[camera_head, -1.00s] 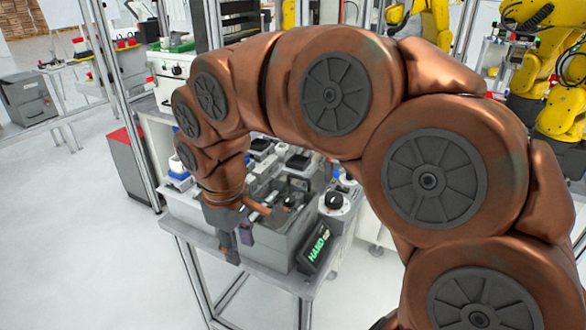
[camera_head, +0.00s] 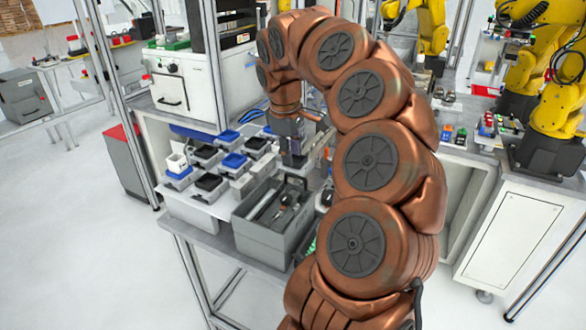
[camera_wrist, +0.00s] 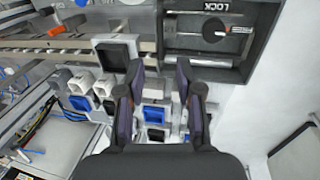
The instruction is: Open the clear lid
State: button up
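I cannot pick out a clear lid in either view. In the head view, a grey open-topped box (camera_head: 268,238) with tools inside stands at the bench's front edge. My gripper (camera_head: 294,160) points down over the far side of this box, above the blocks there. In the wrist view, my gripper (camera_wrist: 160,75) has its two dark fingers apart, with nothing held between them. A dark grey case marked LOCK (camera_wrist: 215,70) lies at the top right there, beyond the right finger. My arm hides part of the bench to the right of the box.
Black and blue-topped blocks (camera_head: 207,184) stand in rows left of the box. A white machine (camera_head: 185,85) stands behind them. Yellow robot arms (camera_head: 560,105) stand at the back right. The floor (camera_head: 90,250) at the left is clear.

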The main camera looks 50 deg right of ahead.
aim_at(294, 175)
jog(key=shift+w+d+f+p, duration=0.1)
jog(key=shift+d+f+p, duration=0.1)
jog(key=shift+f, duration=0.85)
jog(key=shift+w+d+f+p, duration=0.1)
jog(key=shift+d+f+p, duration=0.1)
jog(key=shift+f, duration=0.8)
jog(key=shift+w+d+f+p, duration=0.1)
jog(key=shift+f+p, duration=0.1)
jog(key=shift+f, duration=0.85)
jog(key=shift+s, duration=0.1)
jog(key=shift+c, duration=0.3)
grip_shut()
